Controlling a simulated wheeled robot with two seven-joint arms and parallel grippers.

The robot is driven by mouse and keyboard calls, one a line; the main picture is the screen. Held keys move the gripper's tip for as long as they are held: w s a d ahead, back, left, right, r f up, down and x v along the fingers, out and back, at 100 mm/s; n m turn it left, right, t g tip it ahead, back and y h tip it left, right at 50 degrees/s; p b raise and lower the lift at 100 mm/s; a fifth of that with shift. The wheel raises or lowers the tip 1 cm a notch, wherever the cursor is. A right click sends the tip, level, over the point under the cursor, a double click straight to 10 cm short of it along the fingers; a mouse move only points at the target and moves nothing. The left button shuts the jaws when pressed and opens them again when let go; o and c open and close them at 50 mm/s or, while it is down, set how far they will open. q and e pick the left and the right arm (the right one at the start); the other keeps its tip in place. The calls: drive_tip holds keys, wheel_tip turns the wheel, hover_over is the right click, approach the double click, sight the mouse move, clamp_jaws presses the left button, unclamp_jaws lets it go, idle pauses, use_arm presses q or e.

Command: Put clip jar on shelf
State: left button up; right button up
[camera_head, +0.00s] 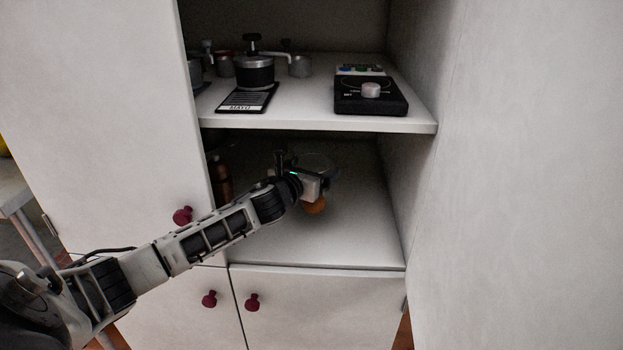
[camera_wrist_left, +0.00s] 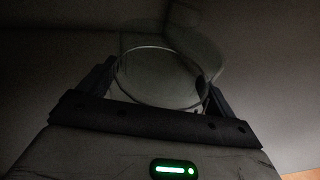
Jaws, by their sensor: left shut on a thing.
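My left gripper (camera_head: 318,182) reaches into the lower compartment of the open cupboard. It is shut on the clip jar (camera_head: 317,162), a clear glass vessel whose round rim shows faintly behind the gripper. In the left wrist view the jar's ring-shaped rim (camera_wrist_left: 160,47) stands between the two fingers of the left gripper (camera_wrist_left: 160,85). The gripper and wrist hide most of the jar in the head view, and I cannot tell whether its base touches the lower shelf (camera_head: 345,235). My right gripper is not in view.
A small orange thing (camera_head: 315,206) shows just under the gripper. Brown bottles (camera_head: 222,178) stand at the compartment's left. The upper shelf (camera_head: 300,118) holds a dark pot (camera_head: 254,72), a black scale-like box (camera_head: 370,97) and other items. The lower shelf's front and right are clear.

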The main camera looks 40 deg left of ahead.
use_arm(q)
drive_tip(key=shift+f, duration=1.05)
drive_tip(key=shift+f, duration=0.15)
drive_tip(key=o, duration=1.2)
drive_tip(key=shift+f, duration=0.1)
drive_tip(key=shift+o, duration=0.2)
drive_tip(key=shift+s, duration=0.1)
drive_tip(key=v, duration=1.2)
